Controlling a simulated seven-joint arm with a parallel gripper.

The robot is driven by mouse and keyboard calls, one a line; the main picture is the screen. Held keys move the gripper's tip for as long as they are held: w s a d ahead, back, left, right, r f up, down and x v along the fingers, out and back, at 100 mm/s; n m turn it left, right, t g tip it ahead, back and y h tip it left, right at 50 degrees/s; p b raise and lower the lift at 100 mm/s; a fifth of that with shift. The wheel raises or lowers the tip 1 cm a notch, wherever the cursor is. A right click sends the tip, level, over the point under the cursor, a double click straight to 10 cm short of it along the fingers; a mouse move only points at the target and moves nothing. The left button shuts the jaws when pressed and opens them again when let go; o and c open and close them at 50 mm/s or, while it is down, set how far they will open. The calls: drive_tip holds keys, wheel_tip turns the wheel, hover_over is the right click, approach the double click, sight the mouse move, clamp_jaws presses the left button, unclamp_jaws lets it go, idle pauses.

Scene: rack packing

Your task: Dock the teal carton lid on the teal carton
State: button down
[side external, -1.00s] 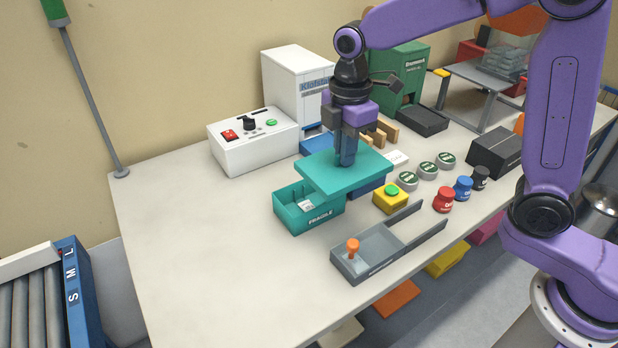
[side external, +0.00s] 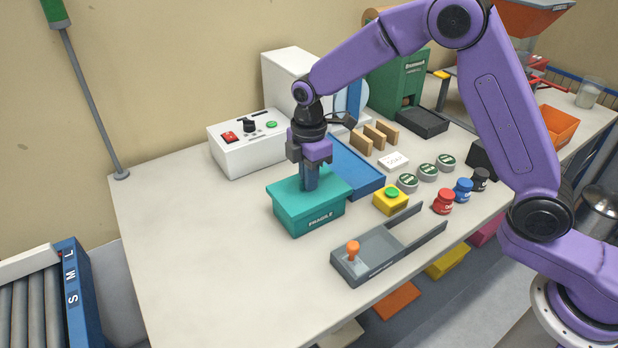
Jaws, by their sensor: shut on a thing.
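The teal carton (side external: 318,221) stands on the table with its "FRAGILE" label facing front. The teal carton lid (side external: 329,195) lies over the carton's top and covers its opening, so the inside is hidden. From this view the lid looks level and lined up with the carton; I cannot tell whether it is fully seated. My gripper (side external: 311,184) points straight down over the middle of the lid, shut on the lid's upper side. The exact grip point is hidden by the fingers.
A blue tray (side external: 366,186) lies right behind the carton. A yellow box with a green button (side external: 391,201) stands to the right. A grey fixture with an orange knob (side external: 368,257) is in front. A white control box (side external: 240,152) stands behind left. The table's left front is clear.

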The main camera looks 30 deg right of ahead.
drive_tip(key=shift+f, duration=0.3)
drive_tip(key=shift+f, duration=0.6)
drive_tip(key=c, duration=1.3)
unclamp_jaws()
drive_tip(key=shift+o, duration=0.2)
wheel_tip(320, 180, up, 13)
drive_tip(key=shift+r, duration=0.1)
